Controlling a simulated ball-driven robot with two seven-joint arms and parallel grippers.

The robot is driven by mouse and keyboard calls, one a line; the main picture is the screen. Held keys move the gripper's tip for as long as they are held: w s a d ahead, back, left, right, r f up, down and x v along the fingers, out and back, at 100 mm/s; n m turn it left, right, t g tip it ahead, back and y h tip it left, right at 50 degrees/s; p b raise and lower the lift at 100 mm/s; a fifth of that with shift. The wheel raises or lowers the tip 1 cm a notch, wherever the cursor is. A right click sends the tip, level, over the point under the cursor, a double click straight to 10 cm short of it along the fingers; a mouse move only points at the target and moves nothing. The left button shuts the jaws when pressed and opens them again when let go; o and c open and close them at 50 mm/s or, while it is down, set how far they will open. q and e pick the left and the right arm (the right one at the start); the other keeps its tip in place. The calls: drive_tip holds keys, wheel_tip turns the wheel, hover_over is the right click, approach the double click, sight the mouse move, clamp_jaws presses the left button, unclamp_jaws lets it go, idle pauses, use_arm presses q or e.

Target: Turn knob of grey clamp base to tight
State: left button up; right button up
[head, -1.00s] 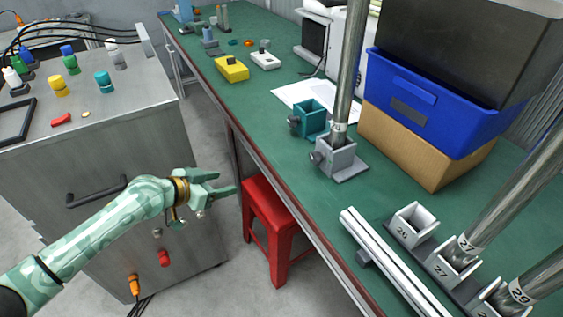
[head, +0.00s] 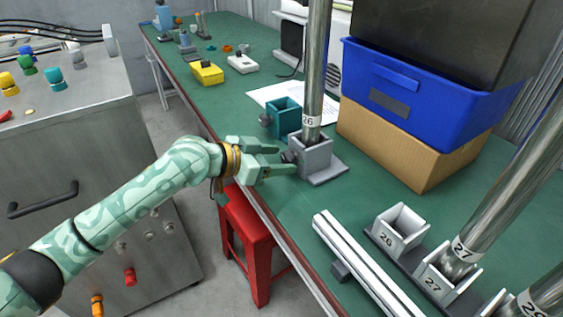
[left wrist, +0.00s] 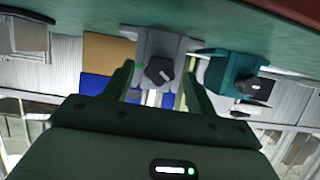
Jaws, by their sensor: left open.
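The grey clamp base (head: 318,160) stands on the green bench near its front edge, with a steel pole (head: 316,70) labelled 26 upright in it. Its dark knob (head: 288,157) faces my left gripper (head: 284,158). The gripper is open, its two fingers pointing at the knob, with the tips close to it. In the left wrist view, which is upside down, the knob (left wrist: 159,70) shows between the open fingers (left wrist: 160,78). I cannot tell whether the fingers touch the knob. A pale mark shows on its face. My right gripper is not in view.
A teal clamp base (head: 287,118) with its own knob stands just behind the grey one. A cardboard box (head: 390,150) with a blue crate (head: 460,125) on it stands to the right. A rail (head: 360,265) and a numbered rack (head: 383,238) lie nearer. A red stool (head: 246,235) is below.

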use_arm(q)
drive_tip(key=shift+w+d+f, duration=0.2)
drive_tip(key=shift+w+d, duration=0.2)
drive_tip(key=shift+d, duration=0.15)
drive_tip(key=c, duration=1)
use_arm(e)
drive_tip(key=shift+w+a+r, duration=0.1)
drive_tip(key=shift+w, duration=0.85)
